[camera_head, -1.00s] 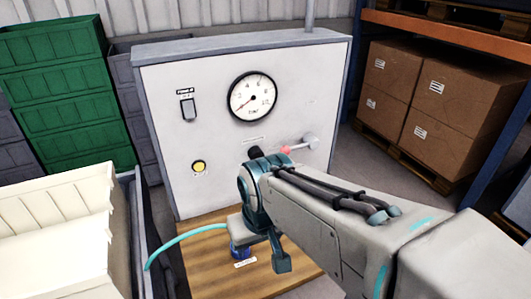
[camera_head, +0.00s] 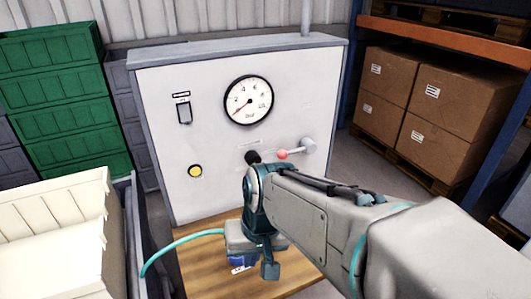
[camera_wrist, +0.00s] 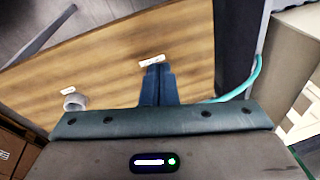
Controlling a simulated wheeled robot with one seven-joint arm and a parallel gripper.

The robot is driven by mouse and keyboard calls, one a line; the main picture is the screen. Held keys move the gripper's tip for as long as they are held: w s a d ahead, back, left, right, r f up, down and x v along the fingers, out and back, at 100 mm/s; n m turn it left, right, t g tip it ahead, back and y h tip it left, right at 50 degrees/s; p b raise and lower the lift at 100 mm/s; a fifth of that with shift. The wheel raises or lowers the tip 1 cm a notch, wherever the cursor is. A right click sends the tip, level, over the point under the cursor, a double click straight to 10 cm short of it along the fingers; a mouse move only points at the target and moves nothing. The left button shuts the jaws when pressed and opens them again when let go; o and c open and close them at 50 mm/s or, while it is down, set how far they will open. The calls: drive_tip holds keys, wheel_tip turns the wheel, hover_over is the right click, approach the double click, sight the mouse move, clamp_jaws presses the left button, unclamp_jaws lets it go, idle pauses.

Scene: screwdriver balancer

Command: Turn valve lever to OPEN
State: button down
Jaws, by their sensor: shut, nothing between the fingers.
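The valve lever (camera_head: 294,150) is on the front of the white panel box, right of centre. It has a red ball at its left end and a grey hub at its right, and lies nearly level, tilted slightly up toward the hub. My gripper (camera_head: 270,272) is below and in front of it, pointing down over the wooden top, apart from the lever. In the wrist view my gripper's blue fingers (camera_wrist: 157,70) are together with nothing between them. The lever is not clearly seen in the wrist view.
The panel (camera_head: 215,165) carries a round gauge (camera_head: 248,100), a switch (camera_head: 184,110), a yellow button (camera_head: 195,171) and a black round part (camera_head: 252,157). A teal hose (camera_head: 180,241) crosses the wooden top (camera_head: 205,275). Cream crates (camera_head: 50,235) stand left, cartons (camera_head: 440,105) right.

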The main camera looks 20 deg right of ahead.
drive_tip(key=w+f+m+t+y+b, duration=0.55)
drive_tip(key=w+m+y+b, duration=0.35)
drive_tip(key=m, duration=0.7)
drive_tip(key=w+d+f+m+t+h+b, duration=0.1)
drive_tip(key=d+m+t+h, duration=0.4)
drive_tip(key=d, duration=0.7)
drive_tip(key=w+d+f+m+t+h+b, duration=0.1)
drive_tip(key=w+d+m+t+h, duration=0.3)
drive_tip(key=d+m, duration=0.6)
drive_tip(key=shift+w+d+t+h+b, duration=0.35)
drive_tip(key=shift+d+t+h+b, duration=0.45)
drive_tip(key=shift+t, duration=0.25)
drive_tip(key=shift+f+y, duration=0.1)
drive_tip(key=shift+y, duration=0.2)
